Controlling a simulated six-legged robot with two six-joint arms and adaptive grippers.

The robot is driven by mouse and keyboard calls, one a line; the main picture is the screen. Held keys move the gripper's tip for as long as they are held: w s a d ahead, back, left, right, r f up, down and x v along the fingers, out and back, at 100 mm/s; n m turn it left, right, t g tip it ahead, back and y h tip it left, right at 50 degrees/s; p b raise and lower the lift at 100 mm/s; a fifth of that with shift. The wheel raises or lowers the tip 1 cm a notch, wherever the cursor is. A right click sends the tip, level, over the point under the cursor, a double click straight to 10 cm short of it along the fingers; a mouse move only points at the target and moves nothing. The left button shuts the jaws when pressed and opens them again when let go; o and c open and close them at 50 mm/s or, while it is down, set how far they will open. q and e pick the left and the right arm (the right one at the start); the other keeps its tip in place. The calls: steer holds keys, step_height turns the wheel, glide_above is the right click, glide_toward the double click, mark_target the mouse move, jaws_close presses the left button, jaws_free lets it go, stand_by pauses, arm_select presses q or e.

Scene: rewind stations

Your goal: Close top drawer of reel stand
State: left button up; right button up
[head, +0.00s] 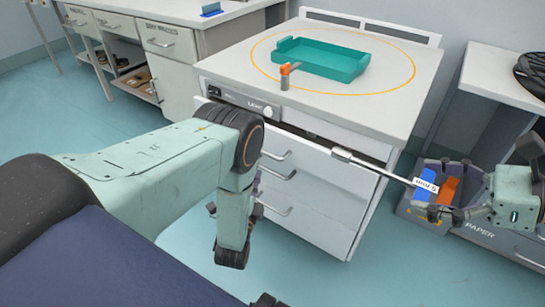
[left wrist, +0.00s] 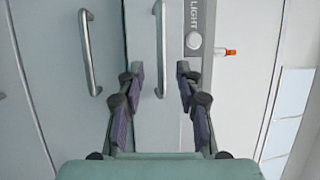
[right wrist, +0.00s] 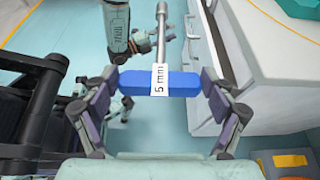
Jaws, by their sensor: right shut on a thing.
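The reel stand (head: 310,215) is a white cabinet with several drawers and bar handles. Its top drawer (head: 335,168) appears slightly out, with a dark gap below the control panel. The top drawer's handle (left wrist: 160,50) lies between the spread fingers of my left gripper (left wrist: 160,80) in the left wrist view; the fingers are apart, and I cannot tell if they touch it. In the head view my left arm hides part of the drawer fronts. My right gripper (head: 460,190) is shut on the blue handle of a 5 mm driver (right wrist: 143,84), whose long metal shaft points toward the stand.
A teal tray (head: 320,60) and a small orange-tipped item (head: 286,75) are on the stand's top. A grey bin labelled PAPER (head: 480,234) is at right. A white bench with drawers (head: 170,40) is behind at left. Blue-green floor is clear between.

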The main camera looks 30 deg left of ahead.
arm_select(q)
steer(key=b+x, duration=0.1)
steer(key=x, duration=0.7)
steer(key=shift+r+b, duration=0.1)
steer(key=shift+b, duration=0.3)
arm_select(e)
step_height(320, 180, down, 2)
arm_select(q)
jaws_close()
